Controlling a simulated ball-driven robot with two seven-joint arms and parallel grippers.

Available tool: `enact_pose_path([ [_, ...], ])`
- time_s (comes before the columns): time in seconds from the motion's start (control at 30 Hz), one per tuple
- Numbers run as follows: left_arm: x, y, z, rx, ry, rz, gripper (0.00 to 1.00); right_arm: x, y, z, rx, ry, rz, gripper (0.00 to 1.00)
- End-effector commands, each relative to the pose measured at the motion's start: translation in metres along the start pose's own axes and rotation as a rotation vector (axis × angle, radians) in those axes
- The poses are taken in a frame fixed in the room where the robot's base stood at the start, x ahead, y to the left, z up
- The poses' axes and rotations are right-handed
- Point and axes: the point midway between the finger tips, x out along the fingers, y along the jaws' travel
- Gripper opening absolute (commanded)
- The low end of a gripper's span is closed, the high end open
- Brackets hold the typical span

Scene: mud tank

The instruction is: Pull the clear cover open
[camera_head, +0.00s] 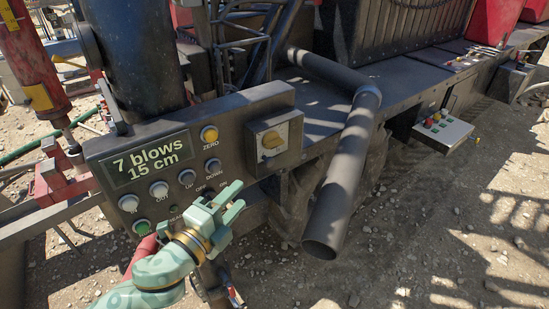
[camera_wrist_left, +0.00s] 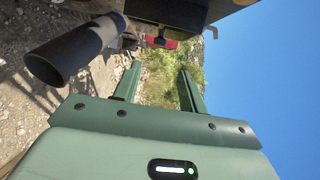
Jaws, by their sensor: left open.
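A grey box with a yellow knob (camera_head: 274,139) is fixed to the right end of the dark control panel (camera_head: 250,108) in the head view. A clear cover over this knob cannot be made out for sure. My left gripper (camera_head: 234,200) is open and empty, below and left of the box and apart from it, in front of the panel's lower edge. Its two green fingers, spread apart with nothing between them, also show in the left wrist view (camera_wrist_left: 158,74). My right gripper is not in view.
The panel carries a display (camera_head: 150,160) reading "7 blows 15 cm", and several knobs and buttons. A thick dark pipe (camera_head: 345,180) slopes down right of the box. It also shows in the left wrist view (camera_wrist_left: 72,52). Stony ground (camera_head: 400,240) lies open at lower right.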

Motion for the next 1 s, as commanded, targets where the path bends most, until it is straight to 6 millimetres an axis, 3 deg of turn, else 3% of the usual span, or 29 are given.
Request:
enact_pose_path([
  [0.3,0.082,-0.003,0.0,-0.003,-0.001,-0.002,0.42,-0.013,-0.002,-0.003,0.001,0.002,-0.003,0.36],
  [0.5,0.12,-0.002,0.0,-0.004,0.0,-0.001,0.42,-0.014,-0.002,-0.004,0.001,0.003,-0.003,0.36],
  [0.7,0.136,0.0,0.0,-0.003,0.0,0.0,0.42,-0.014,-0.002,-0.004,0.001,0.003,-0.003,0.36],
  [0.97,0.137,0.0,0.0,-0.003,0.0,0.0,0.42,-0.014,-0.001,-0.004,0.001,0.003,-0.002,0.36],
  [1.0,0.137,0.0,0.001,-0.003,0.0,0.0,0.36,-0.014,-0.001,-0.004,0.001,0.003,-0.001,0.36],
])
